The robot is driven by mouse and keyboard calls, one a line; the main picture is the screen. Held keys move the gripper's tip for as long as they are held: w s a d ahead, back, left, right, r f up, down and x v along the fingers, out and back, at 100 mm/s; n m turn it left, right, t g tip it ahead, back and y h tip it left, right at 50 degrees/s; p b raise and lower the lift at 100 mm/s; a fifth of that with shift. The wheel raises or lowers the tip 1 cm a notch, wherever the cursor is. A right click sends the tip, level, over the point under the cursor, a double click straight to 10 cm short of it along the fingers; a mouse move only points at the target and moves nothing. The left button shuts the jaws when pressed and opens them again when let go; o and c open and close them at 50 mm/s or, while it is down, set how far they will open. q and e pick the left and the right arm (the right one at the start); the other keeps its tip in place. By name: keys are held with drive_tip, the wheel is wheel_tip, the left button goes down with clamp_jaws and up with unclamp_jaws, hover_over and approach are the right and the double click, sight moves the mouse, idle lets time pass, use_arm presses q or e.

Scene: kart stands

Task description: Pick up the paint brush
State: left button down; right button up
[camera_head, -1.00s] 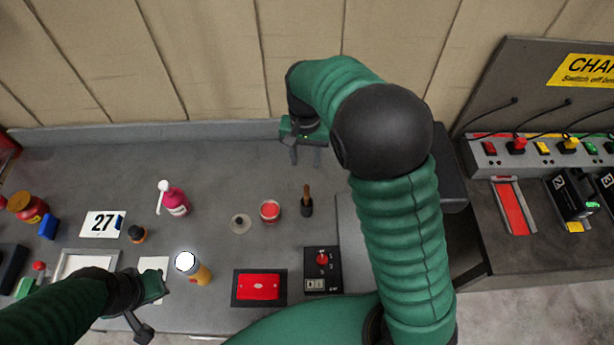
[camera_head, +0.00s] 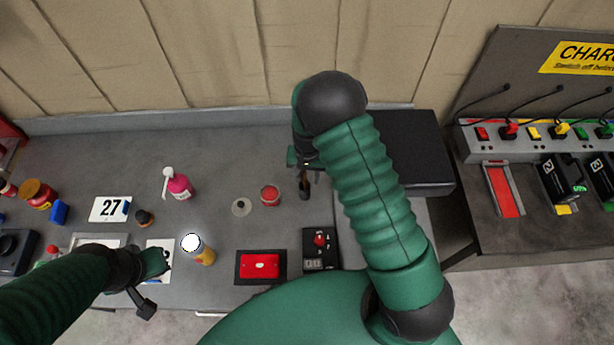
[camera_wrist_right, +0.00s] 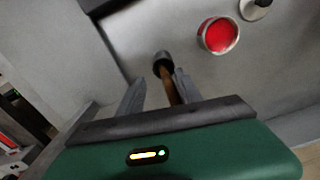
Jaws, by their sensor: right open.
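In the right wrist view the brush's brown handle (camera_wrist_right: 173,92) runs between the open fingers of the right gripper (camera_wrist_right: 159,77), nearer the right finger. I cannot tell whether that finger touches it. The dark end lies just past the fingertips. My left gripper (camera_head: 151,284) is open and empty above the front left of the bench.
A red paint tin (camera_head: 270,196) and its grey lid (camera_head: 241,207) are left of the brush. A pink bottle (camera_head: 179,186) is farther left. Dark block (camera_head: 415,150) lies right of my arm.

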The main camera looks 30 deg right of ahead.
drive_tip(key=shift+s+a+f, duration=0.1)
drive_tip(key=shift+a+f, duration=0.1)
drive_tip(key=shift+f, duration=0.15)
drive_tip(key=shift+a, duration=0.4)
drive_tip(key=shift+w+a, duration=0.1)
drive_tip(key=shift+w, duration=0.1)
drive_tip(key=shift+c, duration=0.9)
drive_tip(key=shift+a, duration=0.1)
drive_tip(key=shift+c, duration=2.4)
drive_tip(key=shift+d, duration=0.2)
drive_tip(key=shift+c, duration=1.2)
use_arm(q)
drive_tip(key=shift+s+a, duration=0.1)
drive_tip(key=shift+a, duration=0.35)
use_arm(e)
drive_tip(key=shift+s+d, duration=0.1)
drive_tip(key=shift+d, duration=0.15)
clamp_jaws()
use_arm(q)
drive_tip(key=shift+a, duration=0.3)
use_arm(e)
drive_tip(key=shift+a+r, duration=0.1)
drive_tip(key=shift+a, duration=0.1)
drive_tip(key=shift+d, duration=0.1)
